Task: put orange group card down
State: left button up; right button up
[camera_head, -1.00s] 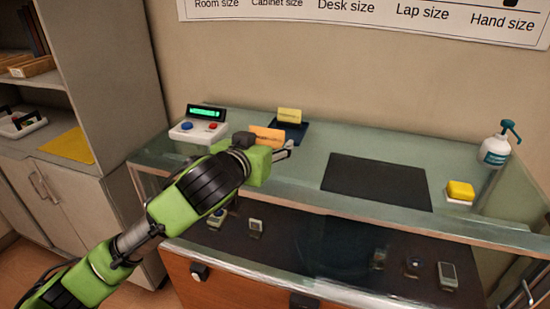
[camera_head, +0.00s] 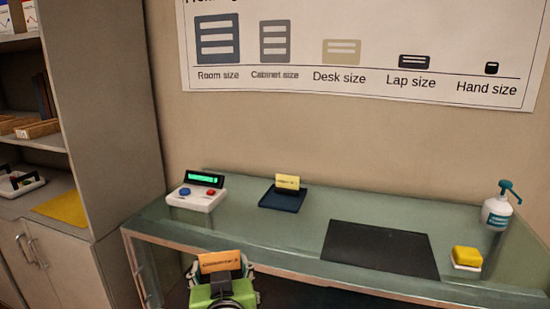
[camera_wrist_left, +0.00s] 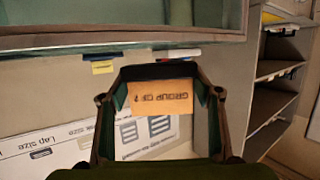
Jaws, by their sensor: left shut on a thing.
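The orange group card (camera_head: 220,262) is held upright by my left gripper (camera_head: 221,275), in front of the display counter's near edge at the lower middle of the head view. In the left wrist view the orange card (camera_wrist_left: 160,97) sits between the two fingers of my left gripper (camera_wrist_left: 160,100), its printed text upside down. The gripper is shut on it. A yellow card (camera_head: 288,182) stands on a dark blue tray (camera_head: 283,200) at the back of the counter. My right gripper is not in view.
The glass counter (camera_head: 270,230) holds a white device with a green screen (camera_head: 197,194), a black mat (camera_head: 380,249), a yellow sponge (camera_head: 467,256) and a pump bottle (camera_head: 497,212). Its middle is clear. A shelf cabinet (camera_head: 100,120) stands at left.

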pick_arm(q)
jog(key=s+a+f+n+g+y, duration=0.2)
jog(key=s+a+f+n+y, duration=0.15)
jog(key=s, duration=0.35)
jog(key=s+a+f+n+g+y, duration=0.3)
jog(key=s+a+n+y, duration=0.15)
jog(key=s, duration=0.35)
jog(key=w+d+r+m+t+h, duration=0.1)
jog(key=w+d+r+m+h, duration=0.1)
jog(key=w, duration=0.3)
jog(key=w+d+r+m+t+h, duration=0.2)
jog(key=w+d+r+m+h, duration=0.1)
jog(key=w, duration=0.2)
jog(key=w+d+r+m+t+h, duration=0.2)
jog(key=w+m, duration=0.1)
jog(key=w, duration=0.2)
jog(key=shift+w+d+r+h, duration=0.15)
jog(key=shift+w+d+h, duration=0.05)
jog(key=shift+d+h, duration=0.2)
jog(key=w+d+r+m+h, duration=0.1)
jog(key=d+r+m+h, duration=0.5)
jog(key=r+h, duration=0.2)
notch_tip(320, 180, up, 2)
jog(key=shift+w+d+r, duration=0.15)
jog(key=shift+w+d, duration=0.1)
jog(key=shift+w, duration=0.05)
